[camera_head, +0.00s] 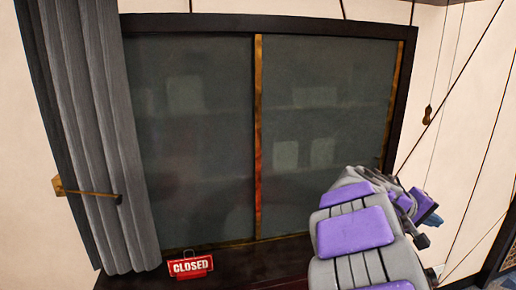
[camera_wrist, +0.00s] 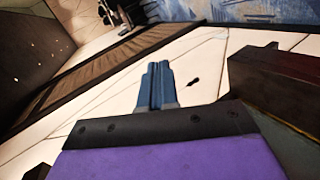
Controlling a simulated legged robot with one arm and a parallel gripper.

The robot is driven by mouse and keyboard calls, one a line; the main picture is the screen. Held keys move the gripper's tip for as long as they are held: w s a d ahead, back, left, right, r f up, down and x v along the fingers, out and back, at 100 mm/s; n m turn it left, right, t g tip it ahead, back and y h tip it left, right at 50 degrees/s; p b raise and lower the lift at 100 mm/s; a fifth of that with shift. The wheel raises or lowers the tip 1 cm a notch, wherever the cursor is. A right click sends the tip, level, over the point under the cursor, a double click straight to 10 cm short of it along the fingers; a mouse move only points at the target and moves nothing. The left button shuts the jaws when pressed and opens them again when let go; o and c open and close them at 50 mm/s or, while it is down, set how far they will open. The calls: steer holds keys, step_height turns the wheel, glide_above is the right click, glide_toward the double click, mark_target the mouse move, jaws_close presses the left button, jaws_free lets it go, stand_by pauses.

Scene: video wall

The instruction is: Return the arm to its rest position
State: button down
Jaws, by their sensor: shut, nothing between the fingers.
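My arm, grey with purple pads, reaches up from the lower right in the head view. My gripper (camera_head: 428,214) is at its far end, right of the video wall and partly hidden behind my own arm. In the wrist view my gripper (camera_wrist: 158,72) shows two blue-grey fingers side by side, shut with nothing between them. The arm is still extended out in front of the wall.
A dark-framed video wall (camera_head: 190,130) with two grey panels fills the middle. A grey curtain (camera_head: 95,130) hangs at left with a brass holder (camera_head: 75,188). A red CLOSED sign (camera_head: 190,267) stands below the wall. A hanging cord pull (camera_head: 428,114) is at right.

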steer(key=s+a+f+g+y, duration=0.1)
steer(key=s+a+f+y, duration=0.3)
steer(key=s+a, duration=0.5)
steer(key=s+a+f+g+y, duration=0.1)
steer(key=s+a+f+y, duration=0.3)
steer(key=s, duration=1)
steer(key=s+a+f+g+y, duration=0.2)
steer(key=s+a+f+y, duration=0.2)
steer(key=s+a+f, duration=0.4)
steer(key=s+a, duration=0.4)
steer(key=a, duration=0.3)
steer(key=shift+s+f, duration=0.2)
steer(key=shift+f, duration=0.15)
